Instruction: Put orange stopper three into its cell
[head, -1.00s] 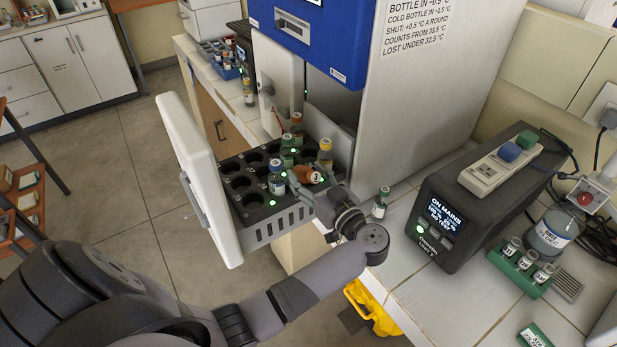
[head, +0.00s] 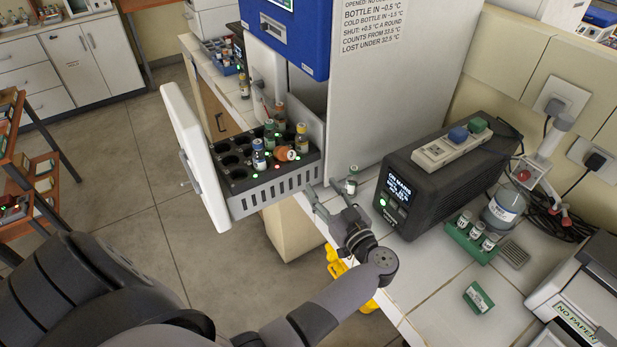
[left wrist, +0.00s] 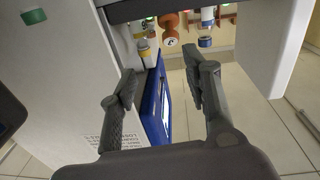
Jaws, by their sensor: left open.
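The orange-stoppered bottle (head: 285,153) lies tilted across the black rack in the pulled-out incubator drawer (head: 272,187), its round pale end facing my camera. A mark on that end is too small to read surely. It also shows in the left wrist view (left wrist: 168,24), beyond the fingers. The rack has several empty round cells (head: 238,174) on its left side. Which cell belongs to the bottle I cannot tell. My left gripper (head: 322,193) is open and empty, just right of the drawer at the bench edge. My right gripper is not in view.
Blue-capped (head: 258,155), yellow-capped (head: 301,138) and other bottles stand upright in the rack. A green-capped bottle (head: 352,181) stands on the bench close to my left gripper. A black power unit (head: 440,172) stands farther right. The open drawer front (head: 194,155) juts over the floor.

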